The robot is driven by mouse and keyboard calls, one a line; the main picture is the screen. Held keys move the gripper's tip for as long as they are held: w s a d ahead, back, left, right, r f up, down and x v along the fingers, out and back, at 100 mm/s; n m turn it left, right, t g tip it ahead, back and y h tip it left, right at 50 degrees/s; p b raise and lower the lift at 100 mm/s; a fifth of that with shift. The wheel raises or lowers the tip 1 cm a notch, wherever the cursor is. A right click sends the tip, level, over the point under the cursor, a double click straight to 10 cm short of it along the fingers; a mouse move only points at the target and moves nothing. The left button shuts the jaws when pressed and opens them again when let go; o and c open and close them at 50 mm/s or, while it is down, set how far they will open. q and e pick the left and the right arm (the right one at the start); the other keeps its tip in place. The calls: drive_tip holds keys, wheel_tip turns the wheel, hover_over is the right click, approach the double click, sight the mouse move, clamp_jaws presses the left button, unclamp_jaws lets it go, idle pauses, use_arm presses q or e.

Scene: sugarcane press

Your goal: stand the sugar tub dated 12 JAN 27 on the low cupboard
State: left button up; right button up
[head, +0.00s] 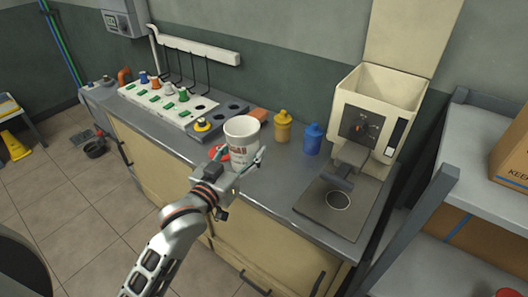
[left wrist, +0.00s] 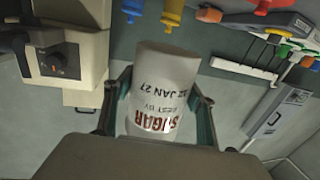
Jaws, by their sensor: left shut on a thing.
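A white sugar tub (head: 242,132) with red and dark lettering stands upright in my left gripper (head: 236,165), over the front part of a counter with cream cupboard doors. I cannot tell whether its base touches the grey top (head: 278,178). In the left wrist view the tub (left wrist: 160,85) sits between the two fingers of my left gripper (left wrist: 160,103), which is shut on it. Its print reads "SUGAR", "BEST BY" and "2 JAN 27"; the start of the day is hard to read beside the finger. My right gripper is not in view.
A cream machine (head: 370,125) with a dark base plate stands at the right of the counter. A white rack (head: 170,100) is at the left. Grey shelves (head: 490,140) hold cartons at far right.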

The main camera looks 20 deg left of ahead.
use_arm(q)
drive_tip(key=w+d+r+m+h, duration=0.1)
drive_tip(key=w+r, duration=0.2)
drive_tip(key=w, duration=0.2)
drive_tip(key=w+r+m+h, duration=0.1)
drive_tip(key=w+r, duration=0.2)
drive_tip(key=w, duration=0.3)
drive_tip(key=shift+g, duration=0.4)
drive_tip(key=f+b, duration=0.1)
drive_tip(key=f, duration=0.8)
drive_tip(key=f+b, duration=0.2)
drive_tip(key=f, duration=0.8)
drive_tip(key=shift+s+d+f, duration=0.1)
drive_tip(key=shift+s+f, duration=0.1)
drive_tip(key=shift+f, duration=0.15)
drive_tip(key=o, duration=1.5)
drive_tip(key=shift+o, duration=0.2)
